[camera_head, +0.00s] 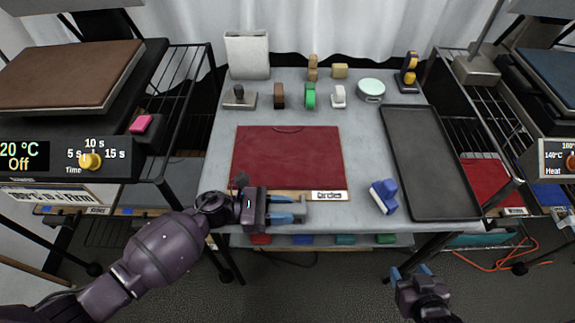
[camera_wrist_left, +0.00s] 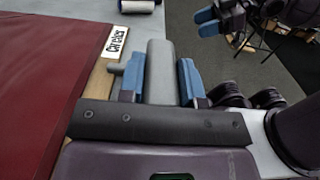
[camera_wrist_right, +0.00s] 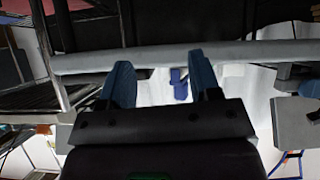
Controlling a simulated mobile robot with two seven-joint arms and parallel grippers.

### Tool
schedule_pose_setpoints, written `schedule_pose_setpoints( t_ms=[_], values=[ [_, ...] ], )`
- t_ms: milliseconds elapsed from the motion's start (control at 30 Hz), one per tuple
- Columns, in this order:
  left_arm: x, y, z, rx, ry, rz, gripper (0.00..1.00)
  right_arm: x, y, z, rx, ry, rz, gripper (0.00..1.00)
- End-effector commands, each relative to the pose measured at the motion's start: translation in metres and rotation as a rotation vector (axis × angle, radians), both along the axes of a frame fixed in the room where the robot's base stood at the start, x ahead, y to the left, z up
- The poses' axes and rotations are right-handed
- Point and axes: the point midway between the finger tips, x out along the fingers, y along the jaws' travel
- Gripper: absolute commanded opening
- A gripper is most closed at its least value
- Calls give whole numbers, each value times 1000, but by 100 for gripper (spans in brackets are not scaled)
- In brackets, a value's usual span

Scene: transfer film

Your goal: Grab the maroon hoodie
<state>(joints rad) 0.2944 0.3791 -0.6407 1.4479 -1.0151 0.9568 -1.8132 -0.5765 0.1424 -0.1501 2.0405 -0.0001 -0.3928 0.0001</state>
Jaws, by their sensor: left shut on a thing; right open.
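The maroon hoodie (camera_head: 288,160) shows as a flat maroon rectangle with a curved neckline at its far edge, on the grey table. A wooden strip (camera_head: 283,196) with a white label runs along its near edge. In the left wrist view the maroon cloth (camera_wrist_left: 50,80) lies left of the fingers. My left gripper (camera_head: 285,211) is at the table's front edge, shut on a grey handle-like piece (camera_wrist_left: 158,72) beside the wooden strip. My right gripper (camera_head: 411,274) is open and empty, low in front of the table; its spread fingers (camera_wrist_right: 160,82) show in the right wrist view.
A long dark tray (camera_head: 432,160) lies along the table's right side. A blue and white roller (camera_head: 384,196) lies left of it.

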Motion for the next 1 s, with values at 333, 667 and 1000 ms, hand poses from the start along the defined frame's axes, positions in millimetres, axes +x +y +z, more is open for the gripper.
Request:
schedule_pose_setpoints(
  t_ms=[333, 667, 1000],
  values=[
    [0, 0, 3, -1, -3, 0, 0, 0, -2, 1, -7, -1, 5, 57],
    [1, 0, 55, -1, -12, -1, 0, 4, -3, 14, -8, -18, 5, 57],
    [1, 0, 142, 0, -12, -1, 0, -3, -2, 17, 3, -8, -10, 57]
  ],
)
